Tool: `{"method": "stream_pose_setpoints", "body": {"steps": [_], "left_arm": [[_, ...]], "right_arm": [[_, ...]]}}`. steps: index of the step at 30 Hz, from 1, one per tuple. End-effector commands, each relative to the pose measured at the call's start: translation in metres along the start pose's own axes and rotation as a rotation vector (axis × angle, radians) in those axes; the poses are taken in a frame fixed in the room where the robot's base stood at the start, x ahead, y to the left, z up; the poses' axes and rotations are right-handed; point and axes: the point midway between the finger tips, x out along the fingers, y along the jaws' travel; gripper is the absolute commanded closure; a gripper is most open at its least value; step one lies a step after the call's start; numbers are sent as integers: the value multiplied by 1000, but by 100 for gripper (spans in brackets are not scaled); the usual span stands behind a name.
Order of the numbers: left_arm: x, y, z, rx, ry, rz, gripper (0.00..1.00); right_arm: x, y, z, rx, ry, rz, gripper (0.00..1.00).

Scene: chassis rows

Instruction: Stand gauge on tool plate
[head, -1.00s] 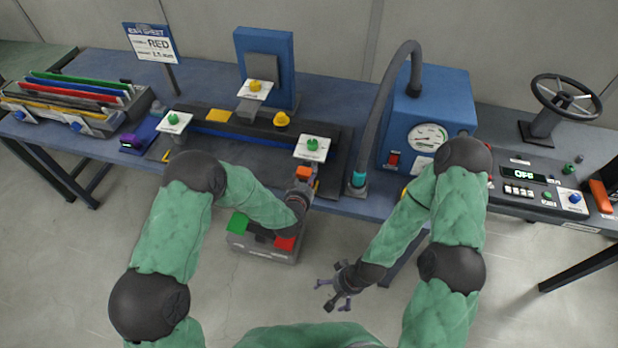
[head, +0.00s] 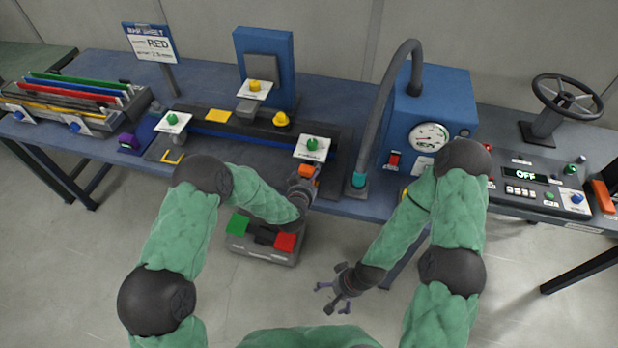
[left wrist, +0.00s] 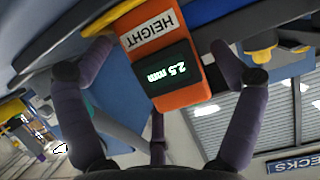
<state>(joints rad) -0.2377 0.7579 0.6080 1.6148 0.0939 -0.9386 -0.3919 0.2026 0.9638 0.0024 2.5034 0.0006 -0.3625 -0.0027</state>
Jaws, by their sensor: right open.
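The gauge (head: 308,170) is an orange block at the front edge of the bench, just below the right white card. In the left wrist view the gauge (left wrist: 160,60) shows a "HEIGHT" label and a lit "2.5 mm" display, tilted and upside down. My left gripper (left wrist: 158,50) has fingers on both sides of it; whether they press on it is unclear. In the head view this gripper (head: 303,183) is partly hidden. A dark plate with a yellow corner mark (head: 172,156) lies at the bench's left front; I cannot tell if it is the tool plate. My right gripper (head: 335,290) is open and empty over the floor.
A blue press (head: 265,55) stands behind a dark rail with white cards and green and yellow knobs. A blue machine with a dial (head: 428,137) and a bent hose stand to the right. Coloured bars (head: 75,90) lie in a rack at left. A grey box (head: 265,252) is below.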

Motion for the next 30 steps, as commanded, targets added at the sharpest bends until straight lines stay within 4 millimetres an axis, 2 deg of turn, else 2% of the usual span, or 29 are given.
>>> {"method": "stream_pose_setpoints", "body": {"steps": [10, 14, 24, 30], "left_arm": [[-1, 0, 2, 0, -7, 1, 5], [-20, 0, 1, 1, -5, 1, 5], [-83, 2, 7, 0, -4, 1, 5], [-104, 2, 8, 0, -3, 0, 5]], "right_arm": [[-8, -3, 0, 0, 0, 0, 0], [-10, -3, 0, 0, 0, 0, 0], [-18, -6, 1, 0, 0, 0, 0], [-20, -7, 1, 0, 0, 0, 0]]}}
